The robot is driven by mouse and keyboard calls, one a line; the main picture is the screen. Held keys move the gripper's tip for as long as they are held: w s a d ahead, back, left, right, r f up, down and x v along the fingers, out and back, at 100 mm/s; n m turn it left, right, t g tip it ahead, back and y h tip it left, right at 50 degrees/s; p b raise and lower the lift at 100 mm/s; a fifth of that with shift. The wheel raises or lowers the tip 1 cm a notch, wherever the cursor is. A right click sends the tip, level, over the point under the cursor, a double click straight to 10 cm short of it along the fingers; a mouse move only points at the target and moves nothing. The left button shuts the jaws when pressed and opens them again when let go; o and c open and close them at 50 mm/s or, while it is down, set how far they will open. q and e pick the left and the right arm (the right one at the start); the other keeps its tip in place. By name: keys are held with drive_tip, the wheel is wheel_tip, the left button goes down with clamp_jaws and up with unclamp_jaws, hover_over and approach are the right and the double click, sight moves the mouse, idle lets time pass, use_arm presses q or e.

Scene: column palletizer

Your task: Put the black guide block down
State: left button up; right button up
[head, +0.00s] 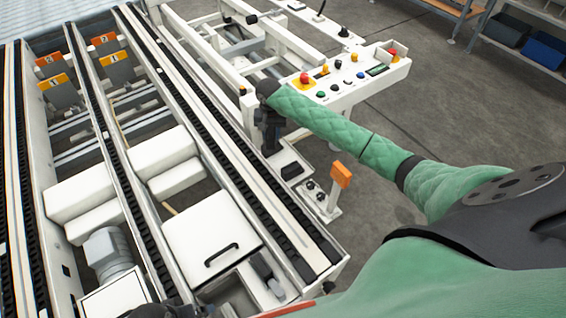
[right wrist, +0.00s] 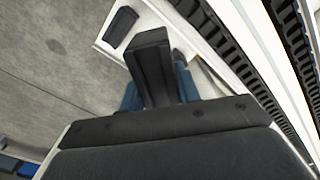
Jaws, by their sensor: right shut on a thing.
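My right gripper (head: 268,145) points down beside the right rail of the conveyor, at the end of my green-sleeved arm. In the right wrist view its blue fingertips (right wrist: 160,88) are shut on the black guide block (right wrist: 151,62), which sticks out beyond them. The head view hardly separates the held block from the dark gripper. Below it is a white shelf (head: 302,190) with a black rectangular piece (head: 291,170) on it. The held block appears above this shelf; I cannot tell whether it touches.
A white control panel (head: 345,82) with coloured buttons stands beyond my right forearm. An orange-topped post (head: 341,175) rises near the shelf. The black roller rail (head: 225,150) runs close on the left. Grey floor (head: 430,110) is open on the right.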

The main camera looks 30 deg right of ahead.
drive_tip(key=m, duration=0.1)
hover_over(282, 163)
wheel_tip(282, 163, down, 6)
drive_tip(key=shift+m, duration=0.3)
wheel_tip(282, 163, down, 6)
drive_tip(key=shift+d+f+p, duration=0.15)
drive_tip(key=shift+p, duration=0.15)
drive_tip(key=shift+f, duration=0.4)
use_arm(q)
drive_tip(key=shift+a+r, duration=0.55)
drive_tip(key=shift+r, duration=0.35)
use_arm(e)
drive_tip(key=shift+f, duration=1.85)
drive_tip(key=shift+f, duration=0.1)
drive_tip(key=o, duration=1)
use_arm(q)
drive_tip(key=shift+d, duration=0.1)
